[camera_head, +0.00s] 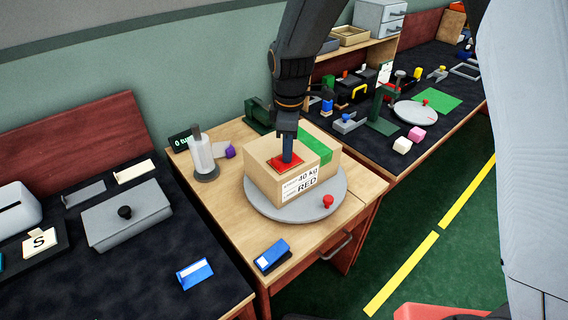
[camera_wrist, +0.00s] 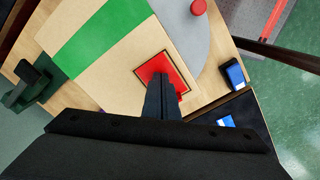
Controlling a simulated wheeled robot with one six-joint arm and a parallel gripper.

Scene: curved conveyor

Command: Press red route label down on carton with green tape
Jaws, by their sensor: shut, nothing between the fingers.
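The carton (camera_head: 265,183) stands on a grey round turntable (camera_head: 322,209) and has green tape (camera_head: 318,142) across its top. A white sticker on its front reads "40 kg RED". The red route label (camera_head: 277,163) lies on the carton top, in front of the tape; a thin dark outline surrounds it in the wrist view (camera_wrist: 154,68). My gripper (camera_head: 288,158) points down with shut, empty fingers at the label. In the wrist view the fingertips (camera_wrist: 160,78) overlap the label's middle and hide part of it. I cannot tell whether they touch it.
A red knob (camera_head: 327,201) stands on the turntable rim. A white roll on a stand (camera_head: 200,155) is left of the carton, and a blue block (camera_head: 272,255) lies at the table's front. A dark green device (camera_head: 259,115) stands behind the carton. Cluttered dark benches flank the table.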

